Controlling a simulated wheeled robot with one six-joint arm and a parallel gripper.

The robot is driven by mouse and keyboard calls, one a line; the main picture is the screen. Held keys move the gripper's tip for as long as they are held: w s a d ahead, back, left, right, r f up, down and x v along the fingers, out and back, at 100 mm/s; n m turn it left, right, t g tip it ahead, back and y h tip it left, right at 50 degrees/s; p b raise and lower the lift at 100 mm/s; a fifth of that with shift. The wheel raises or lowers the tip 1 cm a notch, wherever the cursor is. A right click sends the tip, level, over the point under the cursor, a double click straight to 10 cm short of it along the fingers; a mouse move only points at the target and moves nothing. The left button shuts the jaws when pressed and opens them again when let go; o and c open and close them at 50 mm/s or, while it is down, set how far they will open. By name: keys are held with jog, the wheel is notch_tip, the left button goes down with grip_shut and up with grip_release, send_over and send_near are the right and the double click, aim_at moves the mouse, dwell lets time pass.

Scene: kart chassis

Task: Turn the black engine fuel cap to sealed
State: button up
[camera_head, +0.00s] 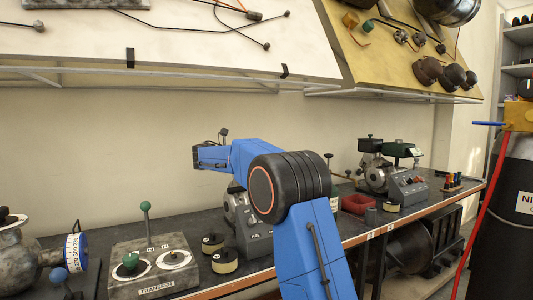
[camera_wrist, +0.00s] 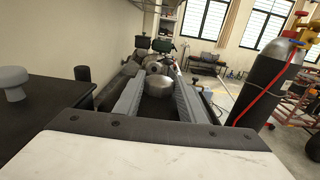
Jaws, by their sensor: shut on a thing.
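My gripper (camera_wrist: 160,82) shows in the wrist view as two long grey fingers reaching forward. It is shut on a rounded cap (camera_wrist: 157,87) between the fingertips. This looks like the black engine fuel cap, though it shows greyish and shiny here. In the head view my blue arm bends over the bench and hides the gripper and the cap. Part of a grey engine (camera_head: 237,204) shows behind the arm. I cannot read whether the cap is sealed.
A second engine (camera_head: 375,176) with black and green tops stands further right on the bench (camera_head: 345,232). A red tray (camera_head: 356,204) and a gas cylinder (camera_head: 505,215) are at right.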

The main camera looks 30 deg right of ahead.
jog(key=shift+m+g, duration=0.3)
jog(key=shift+g, duration=0.2)
jog(key=o, duration=1)
jog(key=shift+w, duration=0.1)
jog(key=shift+o, duration=0.2)
jog(key=a, duration=1.7)
jog(key=shift+a, duration=0.2)
